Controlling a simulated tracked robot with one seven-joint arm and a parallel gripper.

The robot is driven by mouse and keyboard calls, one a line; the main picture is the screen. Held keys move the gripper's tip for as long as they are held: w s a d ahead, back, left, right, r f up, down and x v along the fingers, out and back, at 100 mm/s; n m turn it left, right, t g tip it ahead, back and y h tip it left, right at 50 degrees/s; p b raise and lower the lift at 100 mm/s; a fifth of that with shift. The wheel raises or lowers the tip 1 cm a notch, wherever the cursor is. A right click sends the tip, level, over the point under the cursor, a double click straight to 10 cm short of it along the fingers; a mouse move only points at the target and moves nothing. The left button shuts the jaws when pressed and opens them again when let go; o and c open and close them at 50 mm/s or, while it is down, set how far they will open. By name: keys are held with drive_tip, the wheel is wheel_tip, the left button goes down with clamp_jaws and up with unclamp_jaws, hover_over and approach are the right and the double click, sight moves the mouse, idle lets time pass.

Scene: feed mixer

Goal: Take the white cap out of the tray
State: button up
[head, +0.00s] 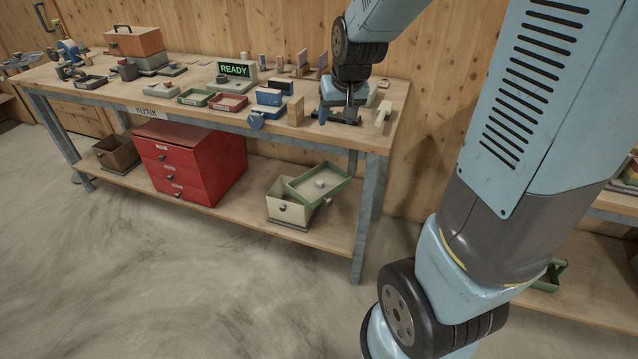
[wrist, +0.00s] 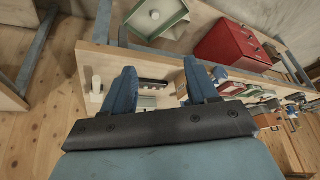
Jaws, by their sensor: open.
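The white cap (head: 320,183) lies inside a green tray (head: 338,188) on the lower shelf, under the right part of the workbench. The tray sits tilted on top of a beige bin (head: 284,207). In the wrist view the cap (wrist: 155,14) and the tray (wrist: 176,17) show at the top, beyond the bench edge. My gripper (head: 338,114) is over the right end of the benchtop, above and apart from the tray. In the wrist view my gripper (wrist: 160,72) has its two blue fingers spread, with nothing held between them.
The benchtop (head: 215,70) lies above the tray and carries blocks, small trays and a READY display (head: 234,69). A red drawer cabinet (head: 188,160) stands left of the bin. A metal bench leg (head: 367,220) stands to its right. Open concrete floor lies in front.

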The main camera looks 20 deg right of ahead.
drive_tip(key=w+r+x, duration=0.1)
drive_tip(key=x, duration=1)
approach(320, 182)
drive_tip(key=shift+w+f+m+g+h, duration=0.15)
drive_tip(key=shift+w+f, duration=0.15)
drive_tip(key=shift+f, duration=0.25)
drive_tip(key=shift+w+f+m+g+h, duration=0.15)
drive_tip(key=shift+w+f, duration=0.15)
drive_tip(key=shift+f, duration=0.3)
drive_tip(key=shift+a+x, duration=0.1)
drive_tip(key=shift+x, duration=1.35)
drive_tip(key=shift+a+x, duration=0.15)
drive_tip(key=shift+x, duration=1.35)
drive_tip(key=shift+w, duration=0.1)
drive_tip(key=shift+c, duration=0.4)
clamp_jaws()
